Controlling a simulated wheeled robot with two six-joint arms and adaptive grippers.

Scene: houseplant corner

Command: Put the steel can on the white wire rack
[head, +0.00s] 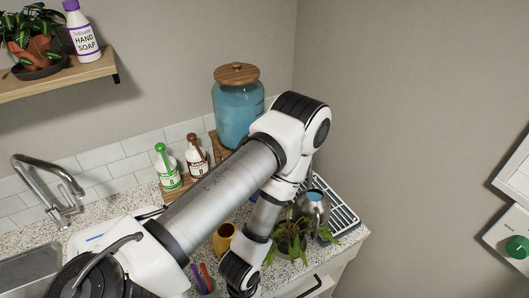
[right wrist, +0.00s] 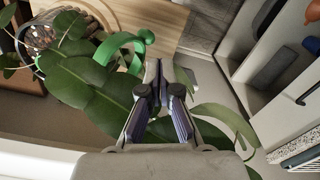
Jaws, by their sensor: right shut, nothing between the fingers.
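In the head view the steel can (head: 313,208), a round metal vessel with a bluish opening, stands upright on the counter's right part. It overlaps the left side of the slotted rack (head: 346,218), which has pale bars over dark gaps; I cannot tell whether the can rests on it or beside it. My arm from the left crosses the middle of the view and bends down left of the can; its gripper does not show. In the right wrist view my right gripper (right wrist: 157,82) is shut and empty, its fingertips over green leaves (right wrist: 85,90).
A leafy plant (head: 291,240) stands in front of the can. A yellow cup (head: 223,238), two bottles (head: 168,170) and a blue jar (head: 238,120) stand to its left. The sink and faucet (head: 48,188) are far left. A green curved band (right wrist: 125,42) is near my right fingers.

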